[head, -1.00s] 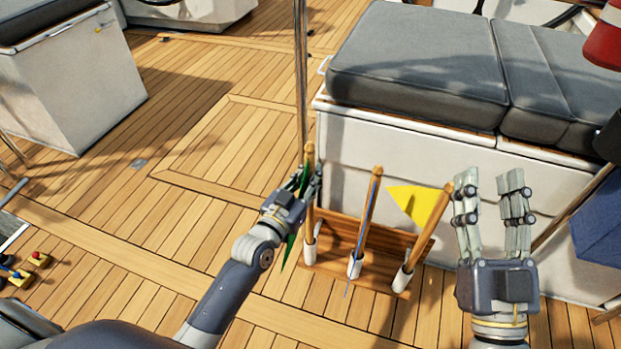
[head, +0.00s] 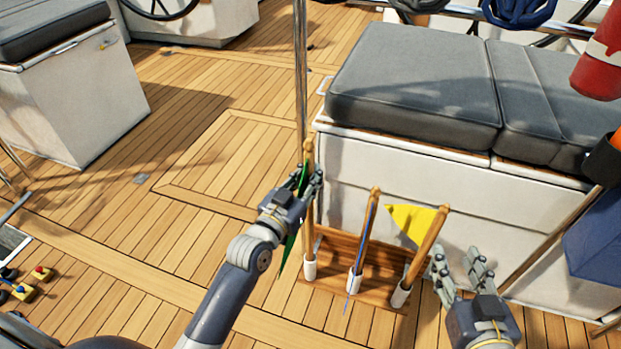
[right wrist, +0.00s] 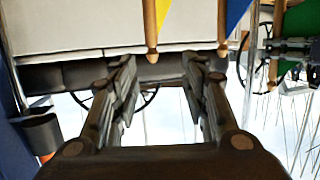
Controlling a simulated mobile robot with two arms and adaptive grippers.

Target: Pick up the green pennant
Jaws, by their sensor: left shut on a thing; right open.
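The green pennant (head: 289,250) hangs from a wooden pole (head: 309,230) at the left end of a wooden rack (head: 335,290). The pole's foot appears to be in a white socket. My left gripper (head: 309,181) is shut on the upper pole and green cloth, hiding part of both. In the right wrist view, which looks upside down, the green cloth (right wrist: 300,22) is at the top right beside my left gripper (right wrist: 292,48). My right gripper (head: 460,257) is open and empty, right of the rack; its spread fingers also show in the right wrist view (right wrist: 160,78).
A blue pennant's pole (head: 371,225) and a yellow pennant (head: 408,222) stand in the rack's other sockets. A metal post (head: 300,80) rises behind the left pole. A cushioned white bench (head: 400,170) stands behind the rack.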

